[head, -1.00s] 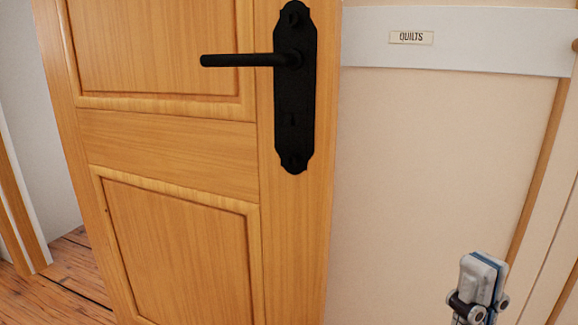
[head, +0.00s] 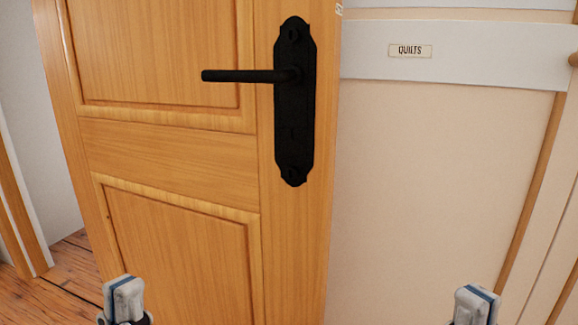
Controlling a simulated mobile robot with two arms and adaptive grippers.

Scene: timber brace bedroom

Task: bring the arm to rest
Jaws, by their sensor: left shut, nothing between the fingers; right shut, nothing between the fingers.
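My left gripper (head: 124,296) shows at the bottom left of the head view, in front of the lower part of the wooden door (head: 170,155). Its fingers are together and hold nothing. My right gripper (head: 475,303) shows at the bottom right, in front of the pale panel (head: 430,190). Its fingers are also together and empty. Both grippers point upward in the picture and look clear of the door handle (head: 245,76). The arms behind them are below the frame.
The door has a black handle plate (head: 294,105) and stands in the middle left. Wooden floor (head: 70,275) shows at the lower left.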

